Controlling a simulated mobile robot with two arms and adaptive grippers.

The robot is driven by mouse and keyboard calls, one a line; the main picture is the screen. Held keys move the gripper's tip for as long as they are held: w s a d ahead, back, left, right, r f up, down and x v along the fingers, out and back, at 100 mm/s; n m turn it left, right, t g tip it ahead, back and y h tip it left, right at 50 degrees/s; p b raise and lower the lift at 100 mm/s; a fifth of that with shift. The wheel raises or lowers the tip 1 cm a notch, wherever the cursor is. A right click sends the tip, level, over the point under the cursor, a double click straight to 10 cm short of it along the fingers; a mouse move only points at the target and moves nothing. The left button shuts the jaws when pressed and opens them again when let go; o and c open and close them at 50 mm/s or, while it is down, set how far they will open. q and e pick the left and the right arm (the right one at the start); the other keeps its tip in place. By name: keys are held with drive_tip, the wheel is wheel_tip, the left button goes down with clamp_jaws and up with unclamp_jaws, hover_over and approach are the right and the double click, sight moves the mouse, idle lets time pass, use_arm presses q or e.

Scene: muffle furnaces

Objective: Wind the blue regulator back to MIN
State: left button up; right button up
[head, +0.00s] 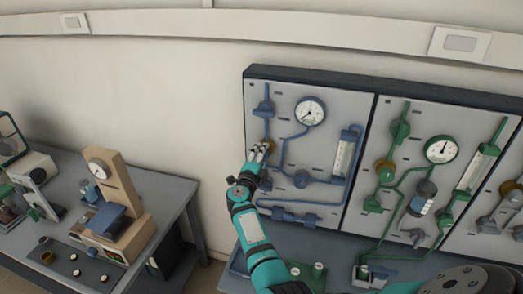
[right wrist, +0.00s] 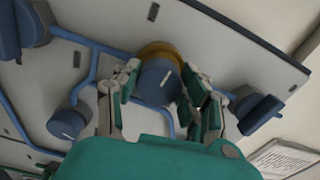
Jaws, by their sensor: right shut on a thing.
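The blue regulator (right wrist: 158,82) is a round blue knob with a brass collar behind it, on the blue-piped panel. In the right wrist view my right gripper (right wrist: 160,92) has its two fingers on either side of the knob, closed on it. In the head view my right gripper (head: 262,150) reaches up to the left part of the blue panel and covers most of the knob; a brass bit of the regulator (head: 268,143) shows beside the fingers. The MIN mark cannot be read. The blue panel's round gauge (head: 310,111) is up and right of the gripper; its scale is too small to read. My left gripper is not in view.
A green-piped panel (head: 398,150) with its own gauge and valves stands to the right. Other blue valves (head: 301,179) and a flow tube (head: 344,155) are close to the gripper. A bench (head: 170,185) with instruments stands at the left, across a gap.

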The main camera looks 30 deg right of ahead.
drive_tip(key=shift+n+p, duration=0.35)
drive_tip(key=shift+n, duration=0.15)
drive_tip(key=shift+f, duration=0.1)
drive_tip(key=o, duration=1.2)
